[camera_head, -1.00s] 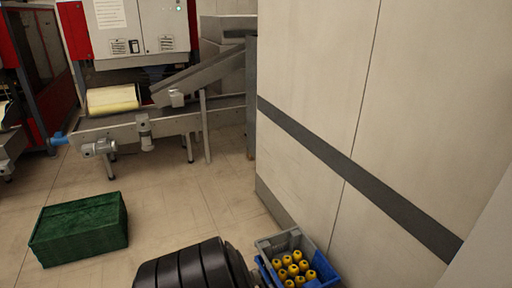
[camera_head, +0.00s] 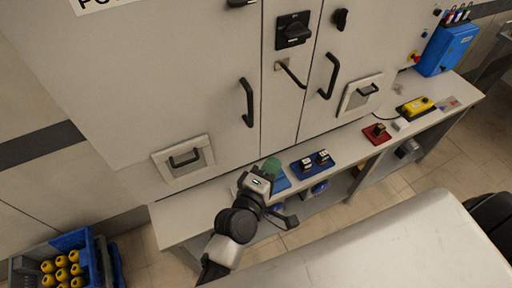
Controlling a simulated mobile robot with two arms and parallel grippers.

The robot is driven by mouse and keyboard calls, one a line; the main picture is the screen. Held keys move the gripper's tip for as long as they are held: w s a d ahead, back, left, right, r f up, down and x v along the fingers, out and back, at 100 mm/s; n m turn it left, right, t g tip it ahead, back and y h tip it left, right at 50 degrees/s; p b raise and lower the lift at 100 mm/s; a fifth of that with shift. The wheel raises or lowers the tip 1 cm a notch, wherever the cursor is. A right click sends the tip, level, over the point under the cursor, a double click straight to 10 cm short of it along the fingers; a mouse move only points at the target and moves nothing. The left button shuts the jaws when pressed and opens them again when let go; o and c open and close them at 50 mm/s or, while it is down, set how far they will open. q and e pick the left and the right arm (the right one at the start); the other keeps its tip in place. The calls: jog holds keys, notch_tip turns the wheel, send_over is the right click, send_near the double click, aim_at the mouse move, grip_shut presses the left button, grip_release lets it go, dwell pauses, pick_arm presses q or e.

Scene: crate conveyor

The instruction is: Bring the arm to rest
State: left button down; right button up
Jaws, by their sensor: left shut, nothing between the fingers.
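My left arm rises from the bottom, left of the middle, in the head view. Its gripper (camera_head: 288,218) is shut and empty, at the front edge of a narrow grey workbench (camera_head: 186,220). The wrist hides part of the bench and of a blue tray (camera_head: 281,181) there. A green thing (camera_head: 271,166) shows just behind the wrist; I cannot tell what it is. My right gripper is not in view.
A tall pale cabinet (camera_head: 192,85) with black handles stands behind the bench. A blue tray with black-and-white pieces (camera_head: 312,163), a red block (camera_head: 377,134) and a yellow control box (camera_head: 415,108) lie on it. A blue crate (camera_head: 72,240) stands at the bottom left.

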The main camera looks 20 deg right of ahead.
pick_arm(q)
jog(key=s+a+f+m+g+y+b, duration=0.1)
jog(key=s+a+f+m+y+b, duration=0.15)
jog(key=a+f, duration=0.65)
jog(key=s+a+f+m+g+y+b, duration=0.1)
jog(key=s+a+f+g+y, duration=0.15)
jog(key=f, duration=1.15)
jog(key=s+a+f+m+y+b, duration=0.1)
jog(key=s+a+f+y, duration=0.3)
jog(key=f, duration=0.8)
jog(key=s+a+f+m+g+y+b, duration=0.2)
jog(key=s+a+f+m+g, duration=0.1)
jog(key=s+a+f, duration=0.7)
jog(key=s+a+f+m+g+y+b, duration=0.2)
jog(key=s+a+f+m+g, duration=0.1)
jog(key=s+a+f, duration=0.7)
jog(key=s+a, duration=0.3)
jog(key=a, duration=0.3)
jog(key=shift+s+f+g+y, duration=0.2)
jog(key=shift+f+g+y, duration=0.05)
jog(key=shift+g+y, duration=0.15)
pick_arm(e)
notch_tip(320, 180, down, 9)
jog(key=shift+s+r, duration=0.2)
pick_arm(q)
jog(key=shift+d, duration=0.1)
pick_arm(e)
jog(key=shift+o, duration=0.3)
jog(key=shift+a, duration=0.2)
